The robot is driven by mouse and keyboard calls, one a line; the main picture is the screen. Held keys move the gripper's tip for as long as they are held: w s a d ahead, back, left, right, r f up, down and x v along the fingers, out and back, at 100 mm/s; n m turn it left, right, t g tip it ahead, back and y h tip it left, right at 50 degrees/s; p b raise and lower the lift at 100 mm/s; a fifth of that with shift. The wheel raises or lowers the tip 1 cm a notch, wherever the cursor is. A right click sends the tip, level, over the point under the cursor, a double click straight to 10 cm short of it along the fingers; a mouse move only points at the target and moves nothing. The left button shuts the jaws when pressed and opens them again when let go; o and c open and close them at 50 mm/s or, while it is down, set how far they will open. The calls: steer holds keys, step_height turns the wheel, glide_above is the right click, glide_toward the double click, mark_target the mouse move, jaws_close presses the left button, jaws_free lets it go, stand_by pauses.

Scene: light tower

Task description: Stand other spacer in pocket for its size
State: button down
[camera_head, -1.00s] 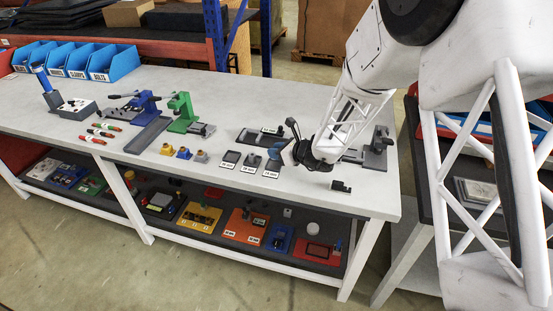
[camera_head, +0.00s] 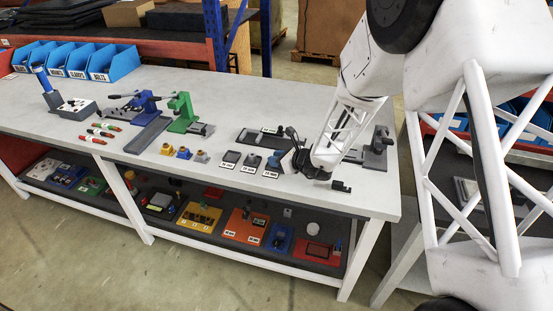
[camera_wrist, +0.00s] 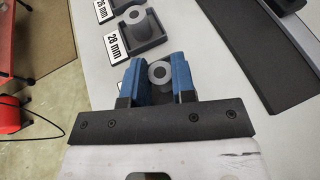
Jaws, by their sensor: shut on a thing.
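My gripper (camera_wrist: 159,78) has its blue fingers on either side of a grey ring-ended spacer (camera_wrist: 159,72) and is shut on it. I cannot tell whether its foot touches the bench. Another grey spacer (camera_wrist: 136,18) stands in the dark square pocket (camera_wrist: 150,42) labelled 28 mm, just ahead of my gripper. The label 26 mm (camera_wrist: 103,10) shows at the top left, its pocket mostly cut off. In the head view the row of pockets (camera_head: 230,157) lies left of my gripper (camera_head: 287,163), and the held spacer is hidden there.
A long dark fixture (camera_head: 379,150) lies behind and right of my gripper. A small black block (camera_head: 341,186) sits near the front edge.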

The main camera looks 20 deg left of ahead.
steer(key=shift+f, duration=0.15)
steer(key=c, duration=0.9)
jaws_free()
steer(key=shift+c, duration=0.2)
steer(key=shift+r, duration=0.2)
steer(key=shift+v, duration=6)
